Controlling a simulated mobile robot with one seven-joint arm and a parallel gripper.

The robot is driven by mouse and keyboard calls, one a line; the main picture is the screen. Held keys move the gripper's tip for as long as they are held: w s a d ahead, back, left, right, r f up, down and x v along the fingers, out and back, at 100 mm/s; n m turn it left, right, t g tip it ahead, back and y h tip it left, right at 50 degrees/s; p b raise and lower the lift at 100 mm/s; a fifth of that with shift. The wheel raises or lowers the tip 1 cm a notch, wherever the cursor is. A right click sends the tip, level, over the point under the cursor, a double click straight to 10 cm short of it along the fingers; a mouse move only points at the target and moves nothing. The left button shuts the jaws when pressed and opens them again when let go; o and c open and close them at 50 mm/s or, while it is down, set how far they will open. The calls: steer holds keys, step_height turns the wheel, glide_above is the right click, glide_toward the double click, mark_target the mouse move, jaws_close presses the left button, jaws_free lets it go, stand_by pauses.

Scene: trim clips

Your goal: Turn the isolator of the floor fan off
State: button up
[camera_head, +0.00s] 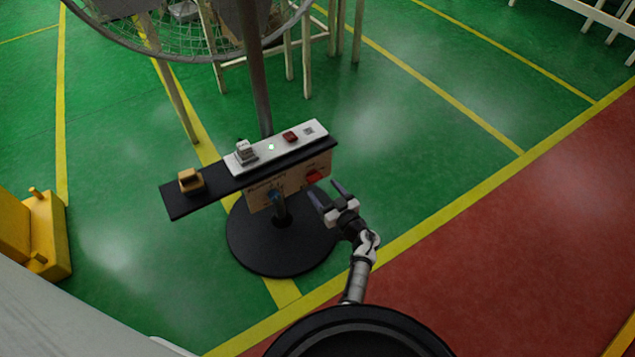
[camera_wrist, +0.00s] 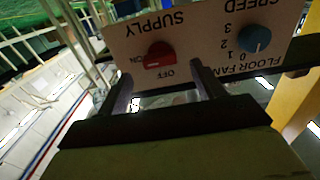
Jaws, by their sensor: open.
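The fan's pale control panel (camera_wrist: 205,30) carries a red SUPPLY knob (camera_wrist: 158,52) with ON and OFF labels and a blue SPEED knob (camera_wrist: 256,40) with a number scale. The panel appears upside down in the wrist view. The red knob also shows in the head view (camera_head: 314,175), at the panel's right end. I cannot tell clearly which label its mark points to. My gripper (camera_head: 326,190) is open and empty in front of the panel, close to the red knob. In the wrist view its fingers (camera_wrist: 165,88) point toward the panel, one to each side of the red knob, apart from it.
A dark shelf (camera_head: 210,190) above the panel bears a tan block (camera_head: 191,181) and a white strip (camera_head: 262,158) with small parts. The fan's pole (camera_head: 254,75) and round black base (camera_head: 255,250) stand behind and below. Yellow equipment (camera_head: 40,235) is at left; green floor is clear at right.

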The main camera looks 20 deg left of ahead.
mark_target(317, 181)
steer(key=x, duration=0.5)
steer(key=shift+d, duration=0.1)
steer(key=c, duration=1)
